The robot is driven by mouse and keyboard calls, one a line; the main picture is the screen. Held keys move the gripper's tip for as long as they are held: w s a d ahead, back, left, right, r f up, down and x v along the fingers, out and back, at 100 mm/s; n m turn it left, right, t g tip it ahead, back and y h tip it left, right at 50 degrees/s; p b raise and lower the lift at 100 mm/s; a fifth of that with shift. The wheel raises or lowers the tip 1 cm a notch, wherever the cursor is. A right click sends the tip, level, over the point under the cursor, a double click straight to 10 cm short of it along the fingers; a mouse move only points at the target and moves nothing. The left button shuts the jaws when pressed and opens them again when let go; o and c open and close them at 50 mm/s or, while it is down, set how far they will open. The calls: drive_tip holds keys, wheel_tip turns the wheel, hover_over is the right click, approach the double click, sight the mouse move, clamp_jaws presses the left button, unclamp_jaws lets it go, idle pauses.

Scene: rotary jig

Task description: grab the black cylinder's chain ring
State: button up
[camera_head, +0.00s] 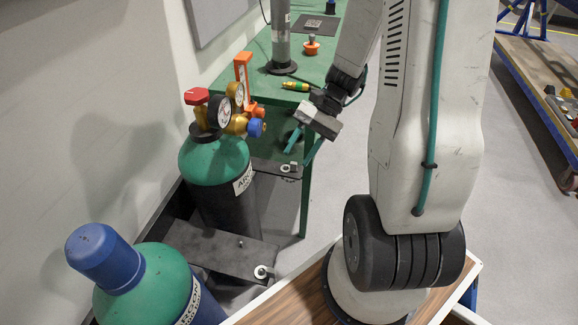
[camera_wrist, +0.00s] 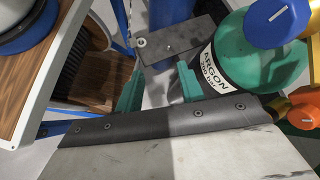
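The black cylinder (camera_head: 228,205) has a green top and a gauge regulator and stands left of centre in the head view. It shows at the upper right in the wrist view (camera_wrist: 240,62), labelled ARGON. A pale ring (camera_head: 289,168) lies at the end of a dark bracket to its right. A second ring (camera_head: 261,271) lies on the nearer bracket and appears in the wrist view (camera_wrist: 142,42). I cannot tell from labels which ring is the black cylinder's. My gripper (camera_head: 298,157) is open and empty, pointing down close to the farther ring; contact is unclear.
A blue-capped cylinder (camera_head: 120,265) stands at the lower left. The regulator (camera_head: 222,112) rises left of my gripper.

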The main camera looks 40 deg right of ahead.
drive_tip(key=w+d+f+m+t+y, duration=0.1)
drive_tip(key=w+d+f+m+t, duration=0.3)
drive_tip(key=f, duration=0.4)
drive_tip(key=w+d+f+m+t+y, duration=0.1)
drive_tip(key=w+d+f+m+t, duration=0.2)
drive_tip(key=f+m, duration=0.45)
drive_tip(key=m+t+h, duration=0.2)
drive_tip(key=m+t, duration=0.1)
drive_tip(key=t, duration=0.1)
approach(289, 170)
drive_tip(key=a+r, duration=0.1)
drive_tip(key=a, duration=0.2)
drive_tip(key=shift+m+t+h, duration=0.3)
drive_tip(key=shift+m+t, duration=0.05)
drive_tip(key=shift+t, duration=0.05)
drive_tip(key=w+a+f, duration=0.1)
drive_tip(key=w, duration=0.1)
drive_tip(key=w+a, duration=0.1)
drive_tip(key=w, duration=0.1)
drive_tip(key=w+f, duration=0.1)
drive_tip(key=w, duration=0.1)
drive_tip(key=shift+w+a+f, duration=0.15)
drive_tip(key=shift+a+f, duration=0.15)
drive_tip(key=shift+a, duration=0.1)
drive_tip(key=shift+w+a+f, duration=0.2)
drive_tip(key=shift+w+a, duration=0.1)
drive_tip(key=shift+w, duration=0.1)
drive_tip(key=c, duration=0.7)
